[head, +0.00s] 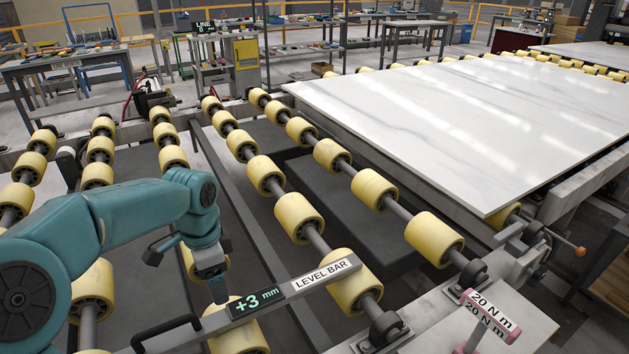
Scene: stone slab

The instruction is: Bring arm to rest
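My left arm (130,215) is teal, comes in from the left and bends downward at the wrist. Its gripper (216,290) points down just behind the level bar, near the green display. Its fingertips are partly hidden by the bar, so I cannot tell whether it is open, or whether it touches the bar. The level bar (325,272) is a grey bar with a "LEVEL BAR" label, a "+3 mm" display (256,301) and a black handle (165,330). My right gripper is not in view.
Rows of yellow rollers (265,175) fill the left and middle. A white marble slab (480,115) lies on the right. A pink-headed tool marked "20 N m" (490,314) is at the lower right, beside a metal plate (515,325). Workbenches (70,65) stand behind.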

